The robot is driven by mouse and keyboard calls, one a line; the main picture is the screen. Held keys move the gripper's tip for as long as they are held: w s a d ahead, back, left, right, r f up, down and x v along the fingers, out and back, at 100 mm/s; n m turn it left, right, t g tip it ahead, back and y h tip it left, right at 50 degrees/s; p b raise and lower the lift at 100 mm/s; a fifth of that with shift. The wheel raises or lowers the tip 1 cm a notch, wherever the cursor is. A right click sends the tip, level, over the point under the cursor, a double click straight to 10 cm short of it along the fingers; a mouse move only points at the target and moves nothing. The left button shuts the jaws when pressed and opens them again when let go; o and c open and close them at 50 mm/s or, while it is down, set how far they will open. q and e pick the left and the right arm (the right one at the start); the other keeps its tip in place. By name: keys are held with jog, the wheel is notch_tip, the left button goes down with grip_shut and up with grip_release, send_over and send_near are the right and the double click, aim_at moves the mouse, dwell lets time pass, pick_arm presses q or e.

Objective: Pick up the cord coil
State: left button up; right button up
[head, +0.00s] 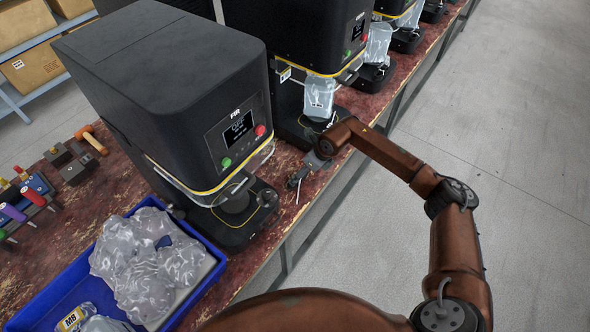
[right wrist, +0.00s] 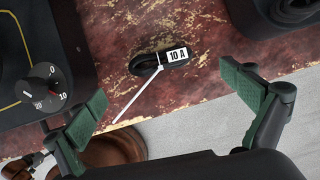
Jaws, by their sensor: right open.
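The cord coil (right wrist: 148,64) is a small dark loop with a white "10 A" tag and a long white tie. In the right wrist view it lies on the worn red bench top near its edge. My right gripper (right wrist: 168,90) is open, its two green-padded fingers apart. The coil appears beyond the fingertips, roughly between them, with nothing gripped. In the head view my right gripper (head: 305,173) is over the bench edge between two black machines, and the coil cannot be made out clearly there. My left gripper is not in view.
A black seamer (head: 185,100) stands left of my right gripper, and another (head: 300,50) stands behind it. A dial (right wrist: 42,90) is close to the left finger. A blue tray (head: 55,305) holds clear plastic bags. Open floor (head: 480,130) lies to the right.

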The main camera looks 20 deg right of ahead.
jog(key=x, duration=0.4)
jog(key=shift+a+f+b, duration=0.1)
jog(key=shift+f+b, duration=0.3)
jog(key=shift+x, duration=1.15)
jog(key=shift+w+a+f, duration=0.1)
jog(key=shift+w+f, duration=0.1)
jog(key=c, duration=1.3)
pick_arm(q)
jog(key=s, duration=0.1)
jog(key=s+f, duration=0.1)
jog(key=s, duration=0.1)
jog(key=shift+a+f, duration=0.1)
pick_arm(e)
jog(key=shift+r, duration=0.15)
jog(key=shift+c, duration=0.6)
